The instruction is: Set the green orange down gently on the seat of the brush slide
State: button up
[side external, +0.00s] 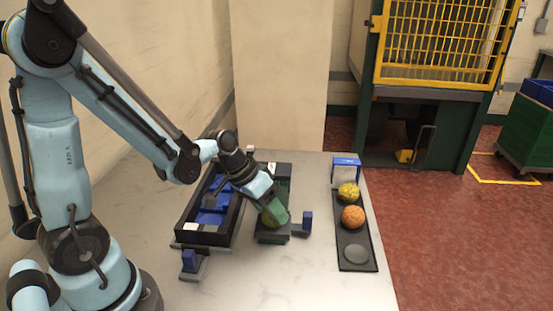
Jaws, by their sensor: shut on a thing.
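My gripper (275,213) points down and to the right over the dark green fixture, shut on the green orange (268,221). The fingers cover part of the orange, and its green blends with them. The brush slide seems to be the dark green fixture (272,238) directly below, with a blue upright piece (307,219) at its right. Its seat is mostly hidden by my gripper and the orange. I cannot tell whether the orange touches the seat.
A black-walled tray (183,238) with blue parts stands left of the fixture. A blue block (190,260) stands in front. At right, a black rack (339,237) holds a yellow fruit (348,191), an orange one (353,217) and an empty round pad (355,254). The front table is clear.

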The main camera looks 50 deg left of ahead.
jog(key=o, duration=1.1)
jog(key=shift+s+f, duration=0.1)
jog(key=shift+c, duration=0.6)
jog(key=shift+o, duration=0.4)
jog(key=shift+o, duration=1.1)
jog(key=shift+r, duration=4.1)
